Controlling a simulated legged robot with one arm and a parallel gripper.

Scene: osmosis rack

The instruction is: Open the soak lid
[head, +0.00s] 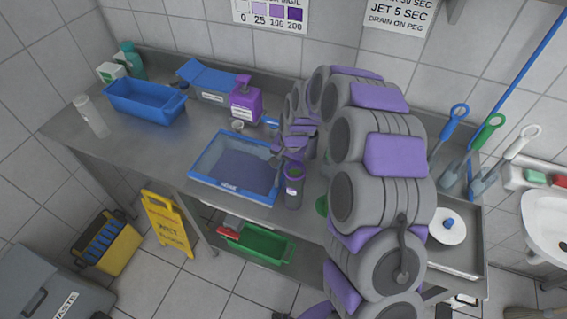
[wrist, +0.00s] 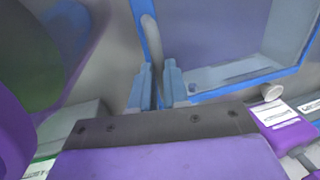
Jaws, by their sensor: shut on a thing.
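A blue-rimmed tray (head: 193,170) with purple-grey inside and a small front label sits on the steel counter. It also shows in the wrist view (wrist: 301,52). I cannot tell whether a clear lid covers it. A grey curved bar, like a handle (wrist: 150,35), runs along its near edge in the wrist view. My gripper (wrist: 157,85) is shut on this bar, with a blue fingertip on each side. In the head view my arm reaches to the tray's right side, and the fingertips are hard to make out there.
A purple pump bottle (head: 246,103) and small white cup (head: 238,125) stand behind the tray. A blue tub (head: 146,103) and blue-lidded container (head: 207,82) are at the back left. A yellow wet-floor sign (head: 167,222) and green bin (head: 262,245) are below.

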